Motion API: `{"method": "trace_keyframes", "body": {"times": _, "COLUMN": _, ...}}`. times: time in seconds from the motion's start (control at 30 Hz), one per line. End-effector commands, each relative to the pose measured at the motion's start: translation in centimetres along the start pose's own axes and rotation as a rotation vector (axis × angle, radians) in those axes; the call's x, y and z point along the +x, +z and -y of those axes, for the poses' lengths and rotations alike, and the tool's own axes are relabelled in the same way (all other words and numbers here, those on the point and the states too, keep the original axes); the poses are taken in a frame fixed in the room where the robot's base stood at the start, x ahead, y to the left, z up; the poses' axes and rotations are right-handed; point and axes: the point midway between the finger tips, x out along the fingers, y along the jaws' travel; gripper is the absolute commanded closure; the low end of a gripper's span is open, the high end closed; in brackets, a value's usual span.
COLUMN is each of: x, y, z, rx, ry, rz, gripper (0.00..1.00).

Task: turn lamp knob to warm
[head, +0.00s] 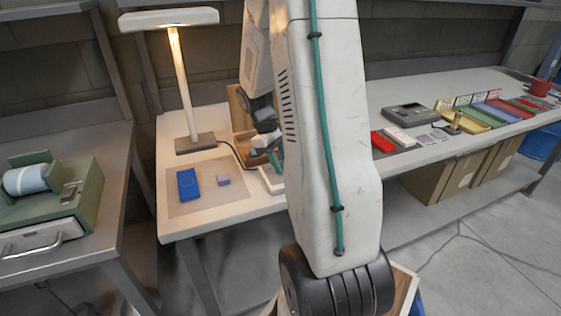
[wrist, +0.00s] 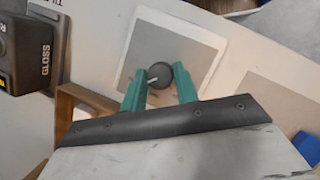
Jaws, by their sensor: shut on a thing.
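The desk lamp (head: 181,75) stands at the left of the long table, its white head lit with a warm-looking glow. In the wrist view the dark round knob (wrist: 162,75) sits on a grey plate with a white border (wrist: 196,43). The knob's pale pointer shows toward the left of the picture. My gripper (wrist: 161,80) is shut on the knob, with one green finger on each side of it. In the head view the white control box (head: 270,181) shows only in part. My arm hides the rest of it and the knob. The knob's markings are not readable.
A wooden box (head: 241,148) stands close behind the control box. A black device marked GLOSS (wrist: 45,50) is at the wrist view's left. Colored trays (head: 487,116) lie far right.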

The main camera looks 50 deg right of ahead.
Motion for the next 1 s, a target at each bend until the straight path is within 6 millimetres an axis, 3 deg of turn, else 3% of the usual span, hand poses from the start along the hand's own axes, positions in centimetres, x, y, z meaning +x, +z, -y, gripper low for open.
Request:
{"method": "trace_keyframes", "body": {"times": 0.33, "x": -0.06, "y": -0.03, "z": -0.12, "rx": 0.140, "ry": -0.057, "rz": 0.007, "gripper": 0.93}}
{"method": "trace_keyframes", "body": {"times": 0.9, "x": -0.06, "y": -0.04, "z": -0.12, "rx": 0.168, "ry": -0.069, "rz": 0.008, "gripper": 0.93}}
{"method": "trace_keyframes", "body": {"times": 0.93, "x": -0.06, "y": -0.04, "z": -0.11, "rx": 0.168, "ry": -0.069, "rz": 0.008, "gripper": 0.65}}
{"method": "trace_keyframes", "body": {"times": 1.0, "x": -0.05, "y": -0.04, "z": -0.11, "rx": 0.168, "ry": -0.069, "rz": 0.008, "gripper": 0.48}}
